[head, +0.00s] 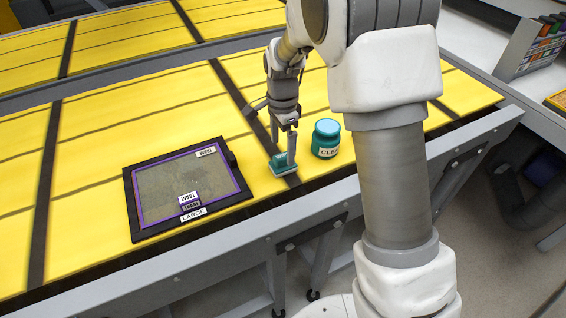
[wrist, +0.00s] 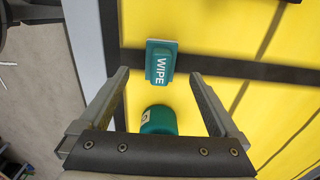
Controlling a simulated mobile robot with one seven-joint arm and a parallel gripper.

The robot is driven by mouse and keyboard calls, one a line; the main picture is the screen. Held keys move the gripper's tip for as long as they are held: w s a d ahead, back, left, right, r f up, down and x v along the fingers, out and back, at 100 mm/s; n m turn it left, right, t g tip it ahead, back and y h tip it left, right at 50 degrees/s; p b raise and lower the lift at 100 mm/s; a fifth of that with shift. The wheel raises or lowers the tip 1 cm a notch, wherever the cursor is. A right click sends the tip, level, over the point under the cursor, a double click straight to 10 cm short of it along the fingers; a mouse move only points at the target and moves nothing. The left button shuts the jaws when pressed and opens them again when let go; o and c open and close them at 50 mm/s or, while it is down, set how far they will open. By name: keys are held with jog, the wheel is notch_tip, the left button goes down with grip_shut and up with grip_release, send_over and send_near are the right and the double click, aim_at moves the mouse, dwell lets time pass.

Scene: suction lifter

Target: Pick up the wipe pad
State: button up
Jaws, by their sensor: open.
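The wipe pad (head: 282,167) is a small teal block on the yellow table, near its front edge. In the wrist view, the pad (wrist: 161,64) shows white letters WIPE and lies just beyond my fingertips, between their lines. My gripper (head: 291,148) is above the pad with its fingers pointing down, and one finger partly covers the pad in the head view. In the wrist view my gripper (wrist: 159,73) is open, with nothing held between the fingers.
A teal jar (head: 326,139) with a label stands right of the pad; it also shows in the wrist view (wrist: 159,119) near the gripper's base. A black-framed panel (head: 133,200) with a purple border and labels lies left. Yellow table surface is free behind.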

aim_at(283, 155)
jog(key=shift+w+f, duration=0.1)
jog(key=shift+f, duration=2.6)
jog(key=c, duration=1.4)
jog(key=shift+r, duration=0.15)
jog(key=shift+c, duration=0.2)
jog(key=r, duration=0.4)
jog(key=shift+d+r, duration=0.15)
jog(key=shift+d, duration=0.05)
jog(key=s+d+r, duration=0.6)
jog(key=s+d, duration=0.1)
jog(key=s, duration=0.2)
jog(key=shift+r+b, duration=0.25)
jog(key=shift+b, duration=0.2)
jog(key=shift+d, duration=0.1)
